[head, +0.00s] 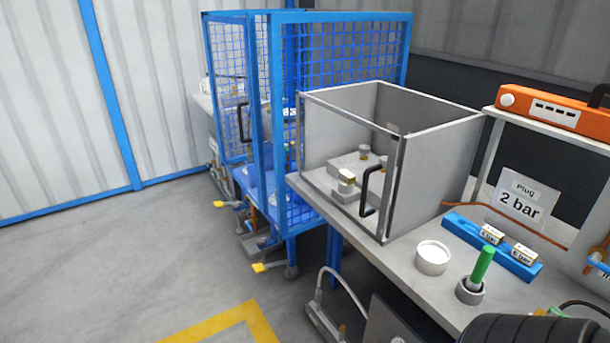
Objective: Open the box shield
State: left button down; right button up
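The box shield (394,190) is a clear front panel in a dark frame on an open-topped grey box (440,160) on the workbench. A black bar handle (371,191) stands out near the panel's right edge. The panel lies along the box's front and looks closed. Through it I see a grey fixture (352,165) with small metal and brass-coloured parts inside the box.
A blue mesh cage (340,50) stands behind and left of the box. On the bench (400,262) to the right are a white round cup (432,257), a green rod in a grey holder (482,268) and a blue block (500,252). Floor at left is clear.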

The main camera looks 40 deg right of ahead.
aim_at(395, 141)
jog(key=i+z, duration=0.2)
jog(key=i, duration=0.2)
jog(key=i+j+z, duration=0.15)
jog(key=i, duration=0.25)
jog(key=i+j+z, duration=0.2)
jog(key=i, duration=0.15)
jog(key=i+j+z, duration=0.1)
jog(key=z, duration=0.35)
jog(key=i+j+z, duration=0.2)
jog(key=z, duration=0.25)
jog(key=i+j+z, duration=0.2)
jog(key=z, duration=0.25)
jog(key=i+j+z, duration=0.1)
jog(key=j+z, duration=0.5)
jog(key=z, duration=0.3)
jog(key=i+j, duration=0.05)
